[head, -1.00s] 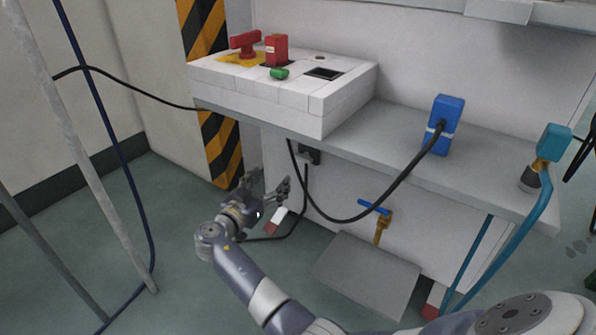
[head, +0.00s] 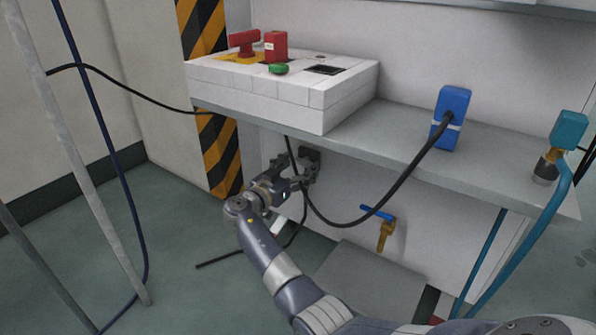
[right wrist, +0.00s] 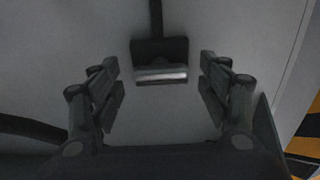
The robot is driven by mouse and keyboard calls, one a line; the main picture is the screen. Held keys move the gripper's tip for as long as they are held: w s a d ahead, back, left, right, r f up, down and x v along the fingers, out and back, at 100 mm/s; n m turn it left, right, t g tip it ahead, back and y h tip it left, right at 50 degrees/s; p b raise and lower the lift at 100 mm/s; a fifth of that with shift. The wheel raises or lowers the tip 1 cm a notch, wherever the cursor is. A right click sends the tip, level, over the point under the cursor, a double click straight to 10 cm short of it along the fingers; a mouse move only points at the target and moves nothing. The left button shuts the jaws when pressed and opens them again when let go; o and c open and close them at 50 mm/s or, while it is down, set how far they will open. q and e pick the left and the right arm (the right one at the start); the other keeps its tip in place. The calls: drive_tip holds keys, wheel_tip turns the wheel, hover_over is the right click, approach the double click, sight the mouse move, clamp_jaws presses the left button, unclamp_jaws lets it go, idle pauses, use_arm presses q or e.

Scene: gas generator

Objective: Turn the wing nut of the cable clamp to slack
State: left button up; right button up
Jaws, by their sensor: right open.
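The cable clamp is a small dark block (head: 310,154) on the white panel just under the grey shelf. In the right wrist view the dark block (right wrist: 158,50) has a pale metal bar (right wrist: 161,76) across its lower edge. I cannot tell clearly whether this bar is the wing nut. My right gripper (head: 298,172) is open and faces the clamp from the front left. In the right wrist view its fingers (right wrist: 160,82) stand left and right of the block, apart from it, with nothing between them. My left gripper is not in view.
A black cable (head: 340,221) hangs from the blue plug (head: 451,118) close to my right gripper. The shelf (head: 400,145) overhangs the clamp. A brass valve with a blue handle (head: 378,214) sits lower right. A striped post (head: 222,165) stands left.

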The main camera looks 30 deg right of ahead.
drive_tip(key=shift+d, duration=0.1)
drive_tip(key=c, duration=1.1)
drive_tip(key=shift+o, duration=0.2)
